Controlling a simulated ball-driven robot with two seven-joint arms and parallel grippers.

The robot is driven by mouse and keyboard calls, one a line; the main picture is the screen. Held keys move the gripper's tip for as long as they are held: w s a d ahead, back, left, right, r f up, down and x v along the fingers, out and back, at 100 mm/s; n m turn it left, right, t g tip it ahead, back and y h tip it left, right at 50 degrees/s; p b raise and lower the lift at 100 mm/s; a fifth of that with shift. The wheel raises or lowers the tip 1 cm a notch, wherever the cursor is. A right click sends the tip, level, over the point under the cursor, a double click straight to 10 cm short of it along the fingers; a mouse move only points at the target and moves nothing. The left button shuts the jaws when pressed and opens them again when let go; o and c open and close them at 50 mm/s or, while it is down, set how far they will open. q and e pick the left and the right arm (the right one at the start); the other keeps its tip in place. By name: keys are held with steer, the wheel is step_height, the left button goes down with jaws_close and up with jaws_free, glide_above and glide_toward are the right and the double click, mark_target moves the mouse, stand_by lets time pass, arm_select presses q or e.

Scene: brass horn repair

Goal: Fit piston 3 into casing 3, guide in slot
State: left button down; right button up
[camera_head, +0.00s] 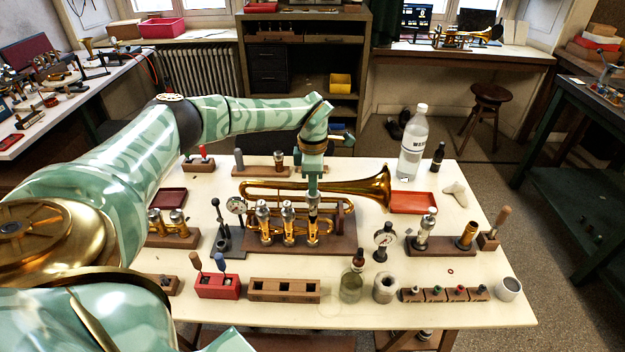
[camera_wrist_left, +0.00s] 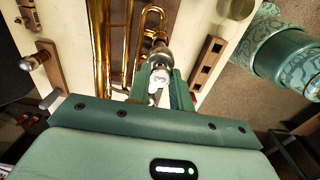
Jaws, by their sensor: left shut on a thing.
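The brass trumpet (camera_head: 345,190) lies on a brown wooden stand (camera_head: 345,243), bell to the right. Its three valves stand in a row; the left valve (camera_head: 263,224) and middle valve (camera_head: 288,224) have silver tops. My left gripper (camera_head: 313,190) points straight down over the rightmost valve, casing 3 (camera_head: 313,228). It is shut on piston 3 (camera_head: 313,198), upright and in line with the casing. In the left wrist view the piston's pale top (camera_wrist_left: 156,84) sits between the fingers. The guide, the slot and how deep the piston sits are hidden. My right gripper is out of view.
An empty wooden block with square holes (camera_head: 284,290) and a dropper bottle (camera_head: 351,284) stand in front. A dial gauge (camera_head: 237,206) stands left of the stand, another gauge (camera_head: 383,238) right of it. A large clear bottle (camera_head: 413,145) stands behind the red tray (camera_head: 412,203).

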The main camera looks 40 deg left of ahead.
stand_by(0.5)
arm_select(q)
steer(key=shift+p, duration=0.35)
stand_by(0.4)
steer(key=shift+p, duration=0.3)
steer(key=shift+f, duration=0.25)
steer(key=shift+f+b, duration=1.6)
steer(key=shift+f, duration=1.65)
steer(key=c, duration=1.2)
jaws_free()
steer(key=shift+o, duration=0.2)
steer(key=shift+r, duration=0.1)
